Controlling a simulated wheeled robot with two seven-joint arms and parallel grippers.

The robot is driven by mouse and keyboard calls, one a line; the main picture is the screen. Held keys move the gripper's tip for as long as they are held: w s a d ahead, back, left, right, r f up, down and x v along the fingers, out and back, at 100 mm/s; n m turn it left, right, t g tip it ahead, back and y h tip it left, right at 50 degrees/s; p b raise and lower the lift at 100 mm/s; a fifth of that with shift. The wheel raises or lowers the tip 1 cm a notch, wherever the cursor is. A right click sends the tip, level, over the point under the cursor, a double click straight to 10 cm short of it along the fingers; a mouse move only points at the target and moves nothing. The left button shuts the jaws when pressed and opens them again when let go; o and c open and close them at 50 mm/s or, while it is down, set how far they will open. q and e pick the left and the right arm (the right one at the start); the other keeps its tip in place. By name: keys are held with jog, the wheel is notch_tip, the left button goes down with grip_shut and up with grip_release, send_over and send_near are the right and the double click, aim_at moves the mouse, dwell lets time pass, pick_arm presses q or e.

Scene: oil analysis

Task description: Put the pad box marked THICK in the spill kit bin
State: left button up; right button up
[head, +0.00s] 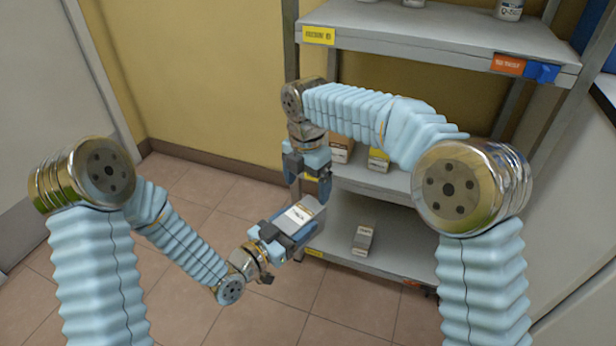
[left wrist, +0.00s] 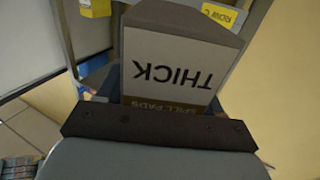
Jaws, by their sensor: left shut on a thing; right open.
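The pad box (head: 300,214) is grey with a white label. In the left wrist view, the box (left wrist: 180,70) shows the word THICK upside down, with SPILL PADS below it. My left gripper (head: 288,228) is shut on this box and holds it up in front of the lower shelf. My right gripper (head: 309,182) is open and points down just above and behind the box. I cannot tell from the head view whether the two touch. I cannot make out a spill kit bin in either view.
The grey shelf rack (head: 440,35) stands ahead. Its middle shelf holds a box (head: 341,149) and a yellow-labelled box (head: 378,160). Another grey box (head: 364,238) stands on the bottom shelf. Tiled floor (head: 190,185) lies open to the left.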

aim_at(306, 213)
notch_tip(306, 213, down, 10)
jog(key=shift+f, duration=0.15)
dwell(0.3)
pick_arm(q)
jog(key=shift+o, duration=0.2)
jog(key=shift+s+d, duration=0.1)
jog(key=shift+d, duration=0.1)
pick_arm(e)
jog(key=shift+a, duration=0.1)
jog(key=c, duration=1.1)
pick_arm(q)
jog(key=o, duration=1.1)
jog(key=shift+c, duration=0.2)
pick_arm(e)
jog(key=shift+c, duration=0.2)
pick_arm(q)
jog(key=shift+o, duration=0.8)
jog(key=shift+a, duration=0.1)
